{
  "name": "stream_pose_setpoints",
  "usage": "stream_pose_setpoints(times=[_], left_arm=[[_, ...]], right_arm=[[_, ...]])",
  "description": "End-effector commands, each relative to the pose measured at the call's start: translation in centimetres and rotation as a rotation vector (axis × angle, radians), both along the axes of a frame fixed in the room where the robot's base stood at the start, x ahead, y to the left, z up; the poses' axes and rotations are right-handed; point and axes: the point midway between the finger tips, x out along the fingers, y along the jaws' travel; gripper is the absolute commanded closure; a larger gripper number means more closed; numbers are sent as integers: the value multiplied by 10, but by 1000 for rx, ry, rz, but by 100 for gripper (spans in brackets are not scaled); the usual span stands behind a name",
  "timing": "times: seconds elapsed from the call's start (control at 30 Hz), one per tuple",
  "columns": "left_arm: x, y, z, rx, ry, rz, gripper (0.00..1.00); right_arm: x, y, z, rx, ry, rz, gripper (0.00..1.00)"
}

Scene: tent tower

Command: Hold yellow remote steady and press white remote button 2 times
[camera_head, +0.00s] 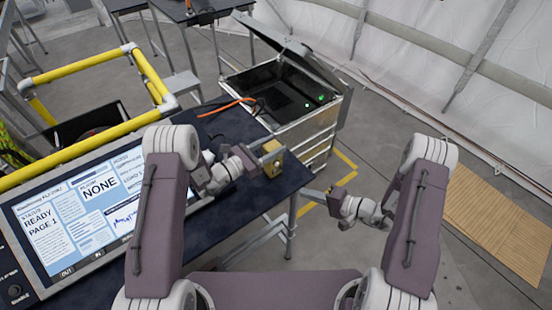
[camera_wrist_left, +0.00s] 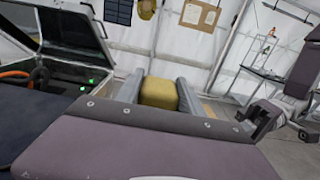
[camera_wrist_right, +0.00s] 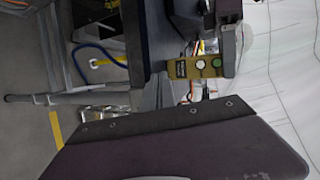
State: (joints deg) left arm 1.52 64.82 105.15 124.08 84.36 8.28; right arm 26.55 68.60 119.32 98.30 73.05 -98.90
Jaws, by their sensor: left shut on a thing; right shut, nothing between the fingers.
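My left gripper (camera_head: 262,155) is shut on the yellow remote (camera_head: 273,160) and holds it out by the table's right edge. In the left wrist view the remote (camera_wrist_left: 159,93) sits between both fingers. In the right wrist view the remote's button face (camera_wrist_right: 190,75) shows a round white button (camera_wrist_right: 200,65), a green button (camera_wrist_right: 216,62) and a dark label. My right gripper (camera_head: 308,193) is shut and empty, below and right of the remote in the head view, with a gap between them. In the right wrist view its fingertips (camera_wrist_right: 160,88) appear just below the remote's label end.
The dark table (camera_head: 238,205) carries a large screen (camera_head: 85,215) reading READY, PAGE 1 and NONE. Yellow rails (camera_head: 80,150) stand behind it. An open metal case (camera_head: 290,95) with green lights stands beyond. Floor right of the table is open around my right gripper.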

Motion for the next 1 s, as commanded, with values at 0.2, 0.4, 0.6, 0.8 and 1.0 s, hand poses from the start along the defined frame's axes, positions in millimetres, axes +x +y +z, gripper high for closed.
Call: stream_pose_setpoints(times=[0.2, 0.4, 0.6, 0.8, 1.0], left_arm=[[0, 0, 0, 0, 0, 0, 100], [0, 0, 0, 0, 0, 0, 100], [0, 0, 0, 0, 0, 0, 100], [0, 0, 0, 0, 0, 0, 100], [0, 0, 0, 0, 0, 0, 100]], right_arm=[[-26, -3, 5, -329, 189, 59, 100], [-21, 11, 47, -422, 97, 104, 100], [-16, 18, 57, -432, 62, 122, 100], [-16, 18, 57, -431, 61, 122, 100], [-8, 24, 57, -432, 59, 125, 100]])
